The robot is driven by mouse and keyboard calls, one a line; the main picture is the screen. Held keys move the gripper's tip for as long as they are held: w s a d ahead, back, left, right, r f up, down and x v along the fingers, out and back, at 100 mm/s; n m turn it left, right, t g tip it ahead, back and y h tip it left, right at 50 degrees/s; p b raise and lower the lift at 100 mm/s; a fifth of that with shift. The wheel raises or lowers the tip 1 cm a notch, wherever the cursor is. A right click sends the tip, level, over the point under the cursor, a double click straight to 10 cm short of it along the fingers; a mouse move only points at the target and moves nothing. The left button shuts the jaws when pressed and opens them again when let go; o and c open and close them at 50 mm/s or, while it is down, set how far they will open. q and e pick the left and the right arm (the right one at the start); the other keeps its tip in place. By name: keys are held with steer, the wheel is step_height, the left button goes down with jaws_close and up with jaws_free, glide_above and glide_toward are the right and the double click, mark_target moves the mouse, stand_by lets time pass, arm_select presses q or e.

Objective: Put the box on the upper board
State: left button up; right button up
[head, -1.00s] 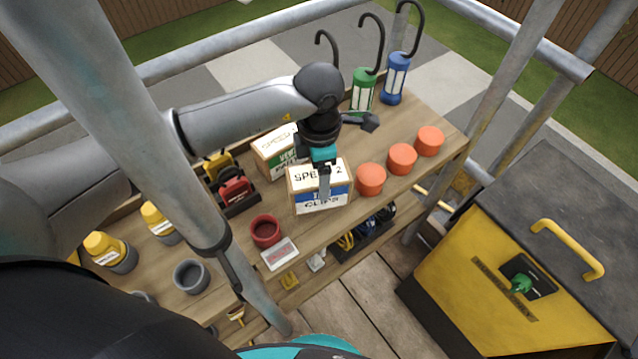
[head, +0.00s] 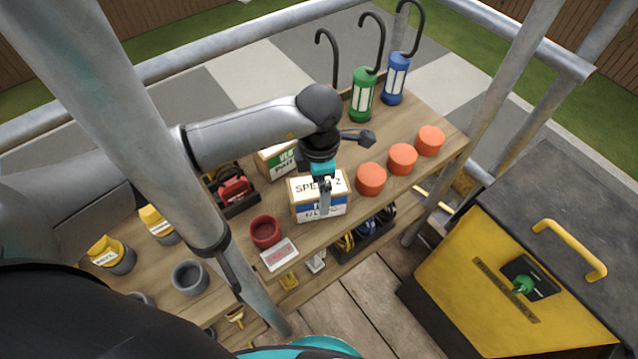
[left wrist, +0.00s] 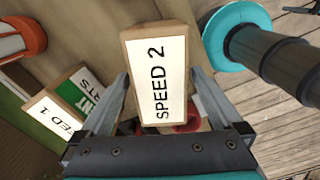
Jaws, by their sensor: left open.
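The cardboard box with the label SPEED 2 (head: 303,188) stands on the upper board (head: 400,205) near its front edge, between the red cup and the orange lids. My left gripper (head: 324,205) comes down over it from above. In the left wrist view the same box (left wrist: 158,75) lies between the two fingers of the left gripper (left wrist: 162,92), with one finger on each side. The fingers are open; whether either one touches the box I cannot tell. My right gripper does not show.
A second box (head: 275,158), green and white, stands behind. Orange round things (head: 371,179) stand to the right and a red cup (head: 265,231) to the left. Green (head: 362,95) and blue lanterns (head: 396,78) stand at the back. A grey pole (head: 205,225) crosses in front. A lower shelf holds cables.

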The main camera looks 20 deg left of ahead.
arm_select(q)
step_height(320, 180, up, 12)
steer(key=p, duration=0.1)
steer(key=shift+r, duration=0.15)
stand_by(0.3)
stand_by(0.3)
